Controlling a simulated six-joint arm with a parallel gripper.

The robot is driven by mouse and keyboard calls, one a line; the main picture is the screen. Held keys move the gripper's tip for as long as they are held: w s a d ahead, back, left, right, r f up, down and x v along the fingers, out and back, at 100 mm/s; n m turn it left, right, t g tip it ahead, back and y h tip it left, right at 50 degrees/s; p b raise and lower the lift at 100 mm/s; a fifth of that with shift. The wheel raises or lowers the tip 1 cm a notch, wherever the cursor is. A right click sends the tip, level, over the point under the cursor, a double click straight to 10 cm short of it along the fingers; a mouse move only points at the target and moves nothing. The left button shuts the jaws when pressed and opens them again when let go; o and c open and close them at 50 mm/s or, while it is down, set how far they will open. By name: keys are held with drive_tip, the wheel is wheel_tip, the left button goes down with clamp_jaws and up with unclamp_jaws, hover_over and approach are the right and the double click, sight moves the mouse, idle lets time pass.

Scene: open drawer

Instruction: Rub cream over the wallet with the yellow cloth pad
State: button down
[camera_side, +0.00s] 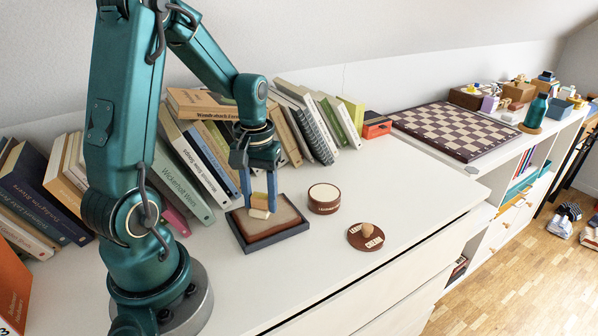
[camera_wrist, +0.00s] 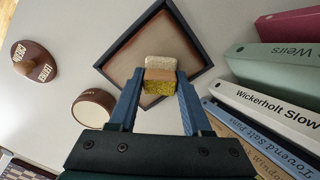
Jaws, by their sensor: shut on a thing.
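My gripper (camera_side: 259,204) is shut on the yellow cloth pad (camera_side: 260,199), with one blue finger on each side of it. In the wrist view the pad (camera_wrist: 158,87) shows a yellow end, a tan middle and a whitish far part. The brown wallet (camera_side: 285,213) lies flat in a dark shallow tray (camera_side: 279,238). The pad is over the wallet, low down; whether they touch is hard to tell. The wallet (camera_wrist: 150,36) looks paler across its middle. An open round cream tin (camera_side: 323,199) stands right of the tray. Its brown knobbed lid (camera_side: 366,236) lies apart, further right.
A row of leaning books (camera_side: 180,165) stands behind the tray, close to my gripper. A chessboard (camera_side: 455,130) lies at the back right, near a small red-and-black box (camera_side: 376,125). The white top (camera_side: 420,200) is clear right of the lid, up to its front edge.

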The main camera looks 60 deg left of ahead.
sight(239, 220)
drive_tip(key=shift+s+a, duration=0.1)
drive_tip(key=shift+s, duration=2.3)
drive_tip(key=shift+s+r, duration=0.1)
drive_tip(key=shift+r, duration=0.1)
wheel_tip(239, 220, up, 8)
drive_tip(key=shift+f, duration=0.1)
